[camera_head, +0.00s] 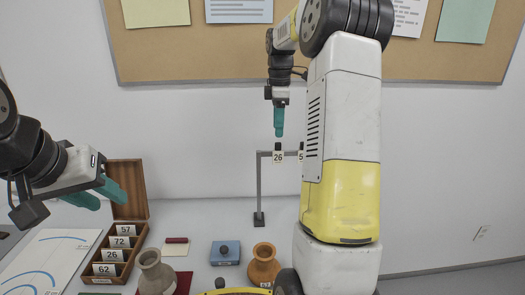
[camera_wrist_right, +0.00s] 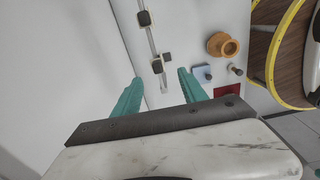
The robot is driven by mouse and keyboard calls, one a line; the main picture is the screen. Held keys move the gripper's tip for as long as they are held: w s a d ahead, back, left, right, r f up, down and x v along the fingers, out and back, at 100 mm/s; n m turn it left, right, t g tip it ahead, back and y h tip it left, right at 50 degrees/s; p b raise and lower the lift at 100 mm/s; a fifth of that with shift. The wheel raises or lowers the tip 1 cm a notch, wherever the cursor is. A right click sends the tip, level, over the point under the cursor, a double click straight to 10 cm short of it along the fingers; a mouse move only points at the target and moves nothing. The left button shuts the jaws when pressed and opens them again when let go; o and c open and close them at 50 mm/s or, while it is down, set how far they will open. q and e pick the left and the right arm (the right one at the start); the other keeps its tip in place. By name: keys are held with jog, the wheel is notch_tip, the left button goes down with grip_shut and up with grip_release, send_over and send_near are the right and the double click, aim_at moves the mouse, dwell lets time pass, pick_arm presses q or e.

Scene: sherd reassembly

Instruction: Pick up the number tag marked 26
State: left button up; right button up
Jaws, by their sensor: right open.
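The number tag marked 26 (camera_head: 278,157) hangs upright from the bar of a grey metal stand (camera_head: 259,190). A second tag (camera_head: 301,157), its number partly hidden by my right arm, hangs to its right. My right gripper (camera_head: 279,130) points down just above tag 26, apart from it. In the right wrist view its two teal fingers (camera_wrist_right: 160,90) are spread with nothing between them at the tips; the stand's bar and dark tag clips (camera_wrist_right: 157,66) show beyond. My left gripper (camera_head: 103,197) is open and empty at the left, above the wooden box.
A wooden box (camera_head: 127,204) with an open lid has compartments labelled 57, 72, 26 and 62. A grey-brown jar (camera_head: 155,270), a blue block (camera_head: 225,252), an orange pot (camera_head: 264,265) and a dark red bar (camera_head: 177,240) stand on the table. A pinboard (camera_head: 230,60) hangs behind.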

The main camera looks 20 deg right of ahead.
aim_at(278, 143)
jog(key=shift+w+d+f, duration=0.15)
jog(key=shift+f, duration=0.3)
notch_tip(278, 143, down, 7)
jog(key=shift+w+f, duration=0.1)
grip_shut()
